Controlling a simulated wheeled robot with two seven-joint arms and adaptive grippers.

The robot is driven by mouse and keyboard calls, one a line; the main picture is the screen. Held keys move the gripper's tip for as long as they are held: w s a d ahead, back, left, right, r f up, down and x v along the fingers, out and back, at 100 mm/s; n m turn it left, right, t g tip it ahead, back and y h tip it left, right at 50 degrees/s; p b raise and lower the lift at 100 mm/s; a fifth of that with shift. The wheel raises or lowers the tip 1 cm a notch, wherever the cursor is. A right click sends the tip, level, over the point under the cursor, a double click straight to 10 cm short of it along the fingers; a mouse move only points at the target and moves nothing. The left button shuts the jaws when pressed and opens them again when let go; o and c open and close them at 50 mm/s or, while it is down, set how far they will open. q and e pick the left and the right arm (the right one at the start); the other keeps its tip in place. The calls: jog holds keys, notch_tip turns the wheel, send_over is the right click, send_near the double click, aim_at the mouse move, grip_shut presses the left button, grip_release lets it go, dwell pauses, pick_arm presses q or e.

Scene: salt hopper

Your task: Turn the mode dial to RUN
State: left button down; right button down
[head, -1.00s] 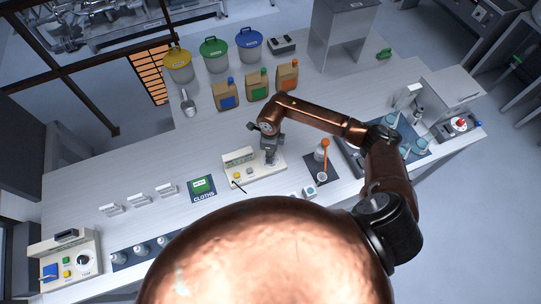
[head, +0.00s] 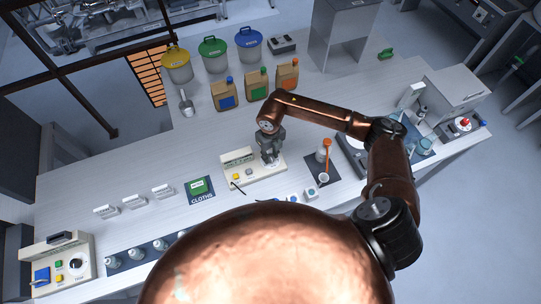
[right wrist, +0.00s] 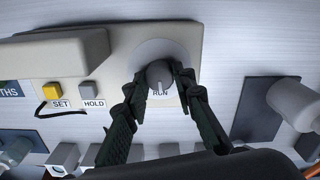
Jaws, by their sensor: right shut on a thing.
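The mode dial (right wrist: 159,75) is a grey knob on a pale round plate on the beige control box. The word RUN shows just below the knob in the right wrist view; I cannot clearly read where its pointer faces. My right gripper (right wrist: 161,84) is shut on the knob, with one dark finger on each side. In the head view my right gripper (head: 270,158) reaches down onto the right part of the control box (head: 240,183) and hides the dial. My left gripper is not in view.
Left of the dial are a yellow SET button (right wrist: 53,92) and a grey HOLD button (right wrist: 90,93). A dark mat (head: 313,172) with a cup and an orange-handled tool lies to the right. Cartons (head: 257,88) and lidded buckets stand behind. Bench space left of the box is partly clear.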

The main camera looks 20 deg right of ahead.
aim_at(271, 157)
dwell(0.4)
jog(key=c, duration=1.6)
grip_release()
notch_tip(271, 157, up, 12)
